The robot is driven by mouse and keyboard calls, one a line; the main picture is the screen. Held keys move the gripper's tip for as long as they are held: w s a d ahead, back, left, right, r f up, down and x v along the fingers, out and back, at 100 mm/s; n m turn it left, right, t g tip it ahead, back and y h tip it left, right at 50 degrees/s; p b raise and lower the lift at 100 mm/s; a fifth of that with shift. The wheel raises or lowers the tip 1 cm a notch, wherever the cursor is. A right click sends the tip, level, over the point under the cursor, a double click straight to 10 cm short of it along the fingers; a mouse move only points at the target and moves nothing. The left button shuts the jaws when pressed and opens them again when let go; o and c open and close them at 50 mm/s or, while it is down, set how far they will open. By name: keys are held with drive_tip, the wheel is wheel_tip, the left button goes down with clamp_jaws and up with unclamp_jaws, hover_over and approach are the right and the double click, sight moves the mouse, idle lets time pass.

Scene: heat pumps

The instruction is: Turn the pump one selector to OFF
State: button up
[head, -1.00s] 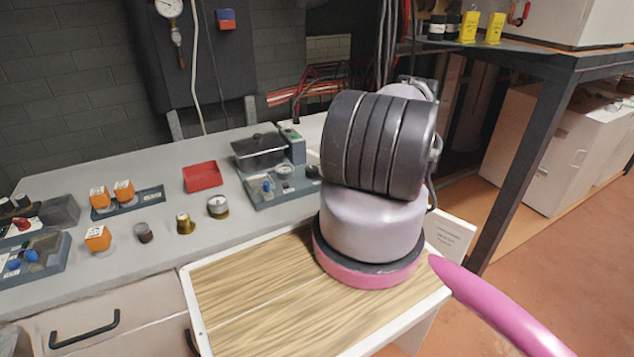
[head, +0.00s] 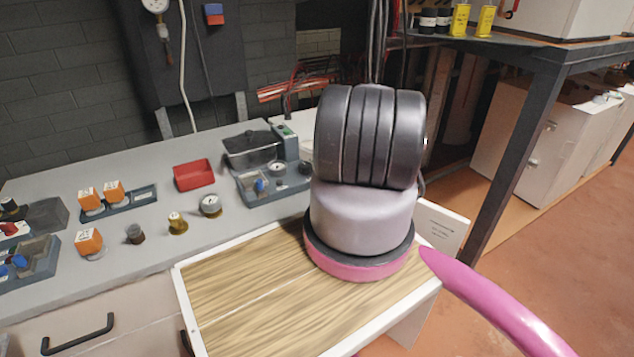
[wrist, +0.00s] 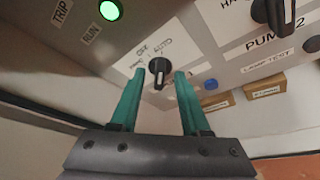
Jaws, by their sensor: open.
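In the wrist view, a black selector knob (wrist: 158,72) sits on a pale panel (wrist: 195,55) with HAND, OFF and AUTO labels above and left of it. Its name label is mostly hidden behind the right finger. My gripper (wrist: 159,77) has teal fingers, open, with tips on either side of the knob; I cannot tell if they touch it. The knob stands roughly upright in the picture, its exact setting unclear. A second black selector (wrist: 275,12) sits at the upper right by the PUMP 2 label (wrist: 270,40). The head view does not show my gripper.
A lit green lamp (wrist: 109,10) is beside the TRIP and RUN labels. A blue button (wrist: 211,84) is right of the fingers. A dark-framed shelf (head: 510,150) stands right.

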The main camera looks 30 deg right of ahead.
clamp_jaws()
drive_tip(key=shift+a+r+n+g+h, duration=0.15)
drive_tip(key=shift+n+h, duration=0.35)
drive_tip(key=shift+n, duration=0.3)
drive_tip(key=shift+a+f+n+g+h, duration=0.15)
drive_tip(key=shift+n+h, duration=0.35)
drive_tip(key=shift+n, duration=0.3)
drive_tip(key=shift+d+r, duration=0.1)
unclamp_jaws()
drive_tip(key=shift+s, duration=0.1)
drive_tip(key=shift+r, duration=0.1)
wheel_tip(320, 180, up, 10)
